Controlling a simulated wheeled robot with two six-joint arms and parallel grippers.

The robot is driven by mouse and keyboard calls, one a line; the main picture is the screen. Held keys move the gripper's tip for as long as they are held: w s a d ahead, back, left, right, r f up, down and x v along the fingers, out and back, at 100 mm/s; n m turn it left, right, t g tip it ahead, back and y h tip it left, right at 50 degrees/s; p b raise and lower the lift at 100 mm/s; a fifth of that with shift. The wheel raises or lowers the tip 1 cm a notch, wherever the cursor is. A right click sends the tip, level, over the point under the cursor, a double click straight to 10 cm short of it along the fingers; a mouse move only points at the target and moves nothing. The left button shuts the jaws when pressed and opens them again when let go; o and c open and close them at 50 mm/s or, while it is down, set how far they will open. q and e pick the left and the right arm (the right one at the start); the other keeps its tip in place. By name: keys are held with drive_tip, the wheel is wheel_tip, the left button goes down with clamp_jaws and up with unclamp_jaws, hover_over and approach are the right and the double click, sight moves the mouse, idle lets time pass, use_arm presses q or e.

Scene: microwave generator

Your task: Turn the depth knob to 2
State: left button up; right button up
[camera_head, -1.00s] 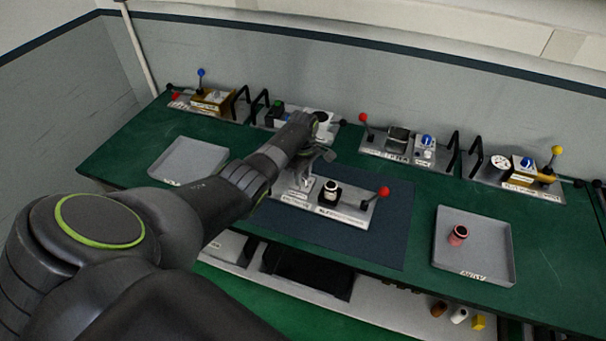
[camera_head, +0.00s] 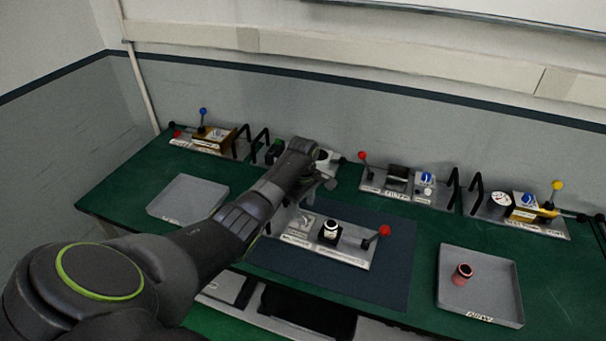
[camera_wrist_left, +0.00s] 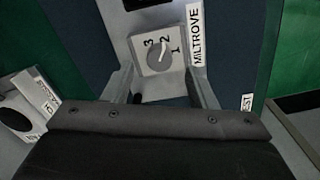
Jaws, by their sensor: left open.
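The dial knob (camera_wrist_left: 158,56), a round grey knob on a pale square plate marked 1, 2 and 3, shows in the left wrist view beside a MILTROVE label. Its pale pointer mark seems to lie toward the 2, but it is too small to be sure. My left gripper (camera_wrist_left: 160,70) is open, its two fingers on either side of the plate, with nothing between them; I cannot tell its height above the knob. In the head view the dial appears at the left end of the grey panel (camera_head: 345,257), just below my left gripper (camera_head: 322,184). My right gripper is out of view.
The panel also carries a black-and-white cylinder (camera_head: 330,231) and a red-ball lever (camera_head: 383,232). It lies on a dark blue mat (camera_head: 395,270). A grey tray (camera_head: 505,270) holds a reddish cylinder (camera_head: 462,274); an empty tray (camera_head: 188,198) is at left. Several lever devices line the back.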

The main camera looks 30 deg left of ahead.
sight(303, 217)
use_arm(q)
wheel_tip(303, 217, up, 14)
drive_tip(key=b, duration=0.1)
drive_tip(key=shift+f+b, duration=0.25)
drive_tip(key=shift+b, duration=0.1)
drive_tip(key=shift+f, duration=0.15)
